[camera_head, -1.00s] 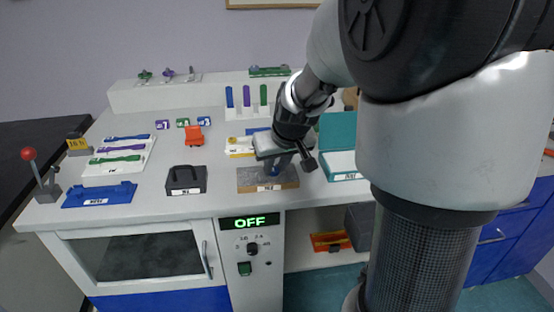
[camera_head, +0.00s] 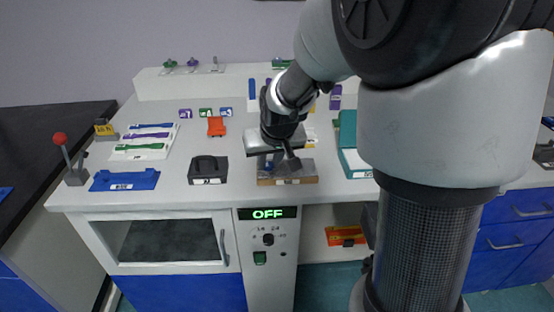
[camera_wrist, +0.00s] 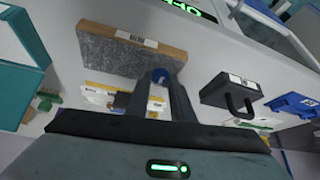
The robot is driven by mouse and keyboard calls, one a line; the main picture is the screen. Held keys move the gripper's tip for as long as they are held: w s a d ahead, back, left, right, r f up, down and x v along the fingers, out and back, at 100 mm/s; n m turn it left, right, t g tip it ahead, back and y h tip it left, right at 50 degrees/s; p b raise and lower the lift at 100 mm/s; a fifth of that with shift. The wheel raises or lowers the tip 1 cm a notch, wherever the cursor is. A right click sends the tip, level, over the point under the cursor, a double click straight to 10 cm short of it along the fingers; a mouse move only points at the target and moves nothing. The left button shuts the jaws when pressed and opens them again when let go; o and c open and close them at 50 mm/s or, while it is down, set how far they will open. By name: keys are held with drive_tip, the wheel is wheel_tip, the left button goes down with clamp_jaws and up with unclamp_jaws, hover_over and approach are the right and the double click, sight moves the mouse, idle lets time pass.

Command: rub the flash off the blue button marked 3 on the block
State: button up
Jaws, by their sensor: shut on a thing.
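The block (camera_head: 292,172), with a grey rough top and a tan edge, lies near the front of the bench. It also shows in the wrist view (camera_wrist: 125,52). My gripper (camera_head: 264,164) is over the block's left end in the head view. In the wrist view my gripper (camera_wrist: 163,78) is shut on the blue button (camera_wrist: 160,75), held at the block's near edge, toward its right end there. I cannot tell whether the button touches the grey surface. Its mark and any flash are not readable.
A black case with a handle (camera_head: 208,170) stands left of the block. A teal-lidded box (camera_head: 352,155) stands to its right. An orange piece (camera_head: 216,126) and small numbered tags lie behind. A blue tray (camera_head: 124,180) is at the left. The control panel reads OFF (camera_head: 267,214).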

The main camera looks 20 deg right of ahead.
drive_tip(key=shift+a+f, duration=0.1)
drive_tip(key=shift+a, duration=0.15)
drive_tip(key=shift+r+p, duration=0.3)
drive_tip(key=shift+r, duration=0.1)
drive_tip(key=shift+r+p, duration=2.25)
drive_tip(key=shift+r, duration=0.9)
